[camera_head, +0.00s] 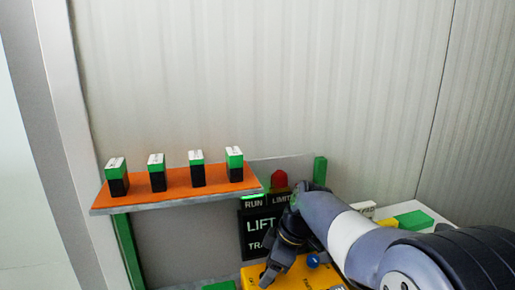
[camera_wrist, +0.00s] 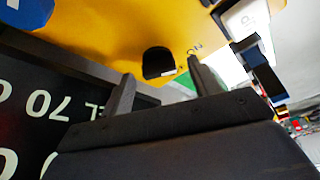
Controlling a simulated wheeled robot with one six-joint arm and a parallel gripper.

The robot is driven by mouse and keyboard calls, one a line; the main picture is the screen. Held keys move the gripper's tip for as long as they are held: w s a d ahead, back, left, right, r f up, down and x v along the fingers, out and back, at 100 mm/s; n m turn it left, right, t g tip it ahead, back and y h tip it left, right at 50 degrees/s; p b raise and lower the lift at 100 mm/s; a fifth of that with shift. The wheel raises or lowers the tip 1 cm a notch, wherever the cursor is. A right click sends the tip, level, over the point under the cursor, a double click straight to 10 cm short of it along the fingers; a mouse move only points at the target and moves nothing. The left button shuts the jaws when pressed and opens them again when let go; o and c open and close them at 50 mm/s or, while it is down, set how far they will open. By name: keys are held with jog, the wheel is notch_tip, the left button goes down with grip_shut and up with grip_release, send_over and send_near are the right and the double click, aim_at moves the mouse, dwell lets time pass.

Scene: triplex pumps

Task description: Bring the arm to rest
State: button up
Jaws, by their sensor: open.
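My arm (camera_head: 350,235) reaches in from the lower right in the head view. My gripper (camera_head: 272,274) points down over the yellow control panel (camera_head: 325,273). In the wrist view my gripper (camera_wrist: 160,88) is open, with its two fingers apart and nothing between them. A black knob (camera_wrist: 157,62) on the yellow panel (camera_wrist: 110,35) shows just beyond the fingertips, beside the letters "ON". I cannot tell whether the fingers touch the panel.
A dark display (camera_head: 258,226) reading "LIFT" stands behind the gripper, with a red lamp (camera_head: 279,180) above it. An orange shelf (camera_head: 222,187) holds several green-and-black blocks at the left. A blue knob (camera_head: 313,261) is on the panel. The wall area above is clear.

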jog(key=w+v, duration=0.1)
jog(key=v, duration=0.9)
jog(key=x, duration=0.7)
jog(key=s+x, duration=0.1)
jog(key=x, duration=0.2)
jog(key=shift+a+f, duration=0.1)
jog(key=shift+f, duration=0.1)
jog(key=shift+s+r+m+t, duration=0.15)
jog(key=shift+m+t, duration=0.15)
jog(key=shift+m, duration=0.5)
jog(key=m+t+h+p, duration=0.1)
jog(key=m, duration=0.3)
jog(key=shift+m, duration=0.3)
jog(key=shift+s+a+m+t+h+p, duration=0.1)
jog(key=shift+m+t+h+p, duration=0.3)
jog(key=shift+m, duration=1.05)
jog(key=shift+a+m+t+h+p, duration=0.1)
jog(key=shift+m+t+h, duration=0.45)
jog(key=shift+m, duration=0.9)
jog(key=v, duration=1)
jog(key=shift+r, duration=0.3)
jog(key=shift+g, duration=0.25)
